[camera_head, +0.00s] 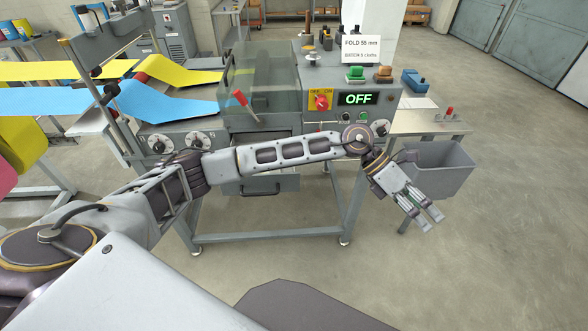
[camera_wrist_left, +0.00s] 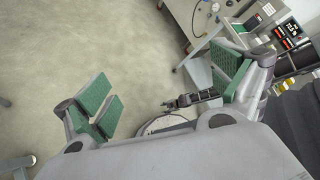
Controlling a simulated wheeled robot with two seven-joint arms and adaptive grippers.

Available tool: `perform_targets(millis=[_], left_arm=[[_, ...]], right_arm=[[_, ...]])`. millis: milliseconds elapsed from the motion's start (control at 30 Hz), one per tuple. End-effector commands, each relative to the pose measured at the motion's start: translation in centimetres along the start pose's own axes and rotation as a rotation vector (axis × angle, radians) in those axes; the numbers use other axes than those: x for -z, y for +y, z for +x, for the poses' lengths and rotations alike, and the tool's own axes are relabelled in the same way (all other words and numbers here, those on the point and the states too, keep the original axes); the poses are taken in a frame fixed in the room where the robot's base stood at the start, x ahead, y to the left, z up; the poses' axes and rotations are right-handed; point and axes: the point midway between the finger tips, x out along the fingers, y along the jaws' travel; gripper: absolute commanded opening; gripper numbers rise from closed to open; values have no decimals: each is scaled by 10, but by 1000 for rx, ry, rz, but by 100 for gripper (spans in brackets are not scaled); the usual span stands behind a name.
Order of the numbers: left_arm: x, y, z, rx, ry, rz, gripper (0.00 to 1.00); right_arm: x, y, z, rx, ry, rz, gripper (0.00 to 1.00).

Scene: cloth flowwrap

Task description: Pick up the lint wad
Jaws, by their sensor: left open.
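I cannot make out a lint wad in either view. My left gripper (camera_head: 432,219) is at the end of the arm that reaches across the front of the machine in the head view. It is over the floor, in front of and below the grey bin (camera_head: 455,178). Its two fingers are apart, with nothing between them. In the left wrist view the gripper (camera_wrist_left: 165,84) shows its green pads spread wide over bare floor. My right gripper does not show clearly in either view.
The wrapping machine has a clear cover (camera_head: 286,75), a red-handled lever (camera_head: 241,98), a red knob (camera_head: 320,102) and a display (camera_head: 358,98) reading OFF. Blue cloth (camera_head: 165,103) and yellow cloth (camera_head: 180,73) run in from the left. The floor at right is clear.

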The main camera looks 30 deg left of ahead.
Motion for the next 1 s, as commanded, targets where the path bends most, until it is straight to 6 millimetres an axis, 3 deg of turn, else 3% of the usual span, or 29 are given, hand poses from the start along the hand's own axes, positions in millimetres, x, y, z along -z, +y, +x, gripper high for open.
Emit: perform_targets(millis=[267,467,700,1000], left_arm=[[40,56,-51,-195,293,60,95],[64,91,-107,-338,498,60,95],[86,121,-193,-511,734,12,95],[103,129,-314,-711,991,-123,95]], right_arm=[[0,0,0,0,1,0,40],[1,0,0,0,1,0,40],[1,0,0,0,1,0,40],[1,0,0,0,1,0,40]])
